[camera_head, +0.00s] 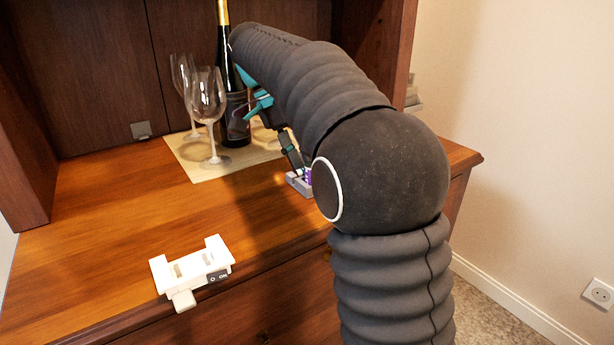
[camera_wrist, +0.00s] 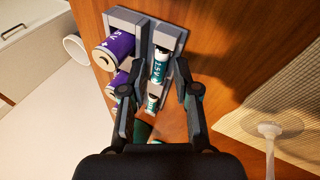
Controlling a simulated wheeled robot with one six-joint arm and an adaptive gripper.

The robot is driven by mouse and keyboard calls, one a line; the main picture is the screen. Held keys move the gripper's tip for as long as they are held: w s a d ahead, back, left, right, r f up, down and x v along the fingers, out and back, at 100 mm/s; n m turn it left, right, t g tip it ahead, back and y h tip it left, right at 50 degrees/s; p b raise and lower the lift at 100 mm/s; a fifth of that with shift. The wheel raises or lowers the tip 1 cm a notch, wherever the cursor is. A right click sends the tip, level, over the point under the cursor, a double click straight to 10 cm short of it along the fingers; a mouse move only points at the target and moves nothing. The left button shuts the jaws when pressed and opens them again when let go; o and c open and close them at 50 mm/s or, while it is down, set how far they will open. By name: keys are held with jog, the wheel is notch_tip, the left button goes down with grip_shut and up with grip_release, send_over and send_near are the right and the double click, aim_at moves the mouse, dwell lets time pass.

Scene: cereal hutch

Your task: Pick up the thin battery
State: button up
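A grey battery holder (camera_wrist: 131,19) sits on the wooden surface. In the wrist view a thin teal-and-white battery (camera_wrist: 160,66) marked 1.5V lies in its right-hand slot. A second thin battery (camera_wrist: 152,103) shows partly below it. My gripper (camera_wrist: 160,80) is open, with one finger on each side of the thin battery's row. I cannot tell whether the fingers touch the battery. In the head view the holder (camera_head: 298,184) is small and partly hidden behind my arm, with my gripper (camera_head: 291,160) above it.
Two thick purple batteries, one (camera_wrist: 114,48) near the top, fill the holder's left side, close to my left finger. Wine glasses (camera_head: 206,100) and a dark bottle (camera_head: 236,120) stand on a mat (camera_head: 195,168). A white device (camera_head: 192,267) lies at the front edge.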

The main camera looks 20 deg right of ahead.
grip_shut()
dwell(0.4)
jog(key=shift+r, duration=0.25)
notch_tip(320, 180, up, 4)
jog(key=shift+f+p, duration=0.25)
jog(key=shift+p, duration=0.6)
jog(key=s+d+r+p, duration=0.2)
jog(key=s+d+r, duration=0.5)
jog(key=d, duration=0.1)
jog(key=shift+s+d, duration=0.35)
jog(key=shift+s, duration=0.05)
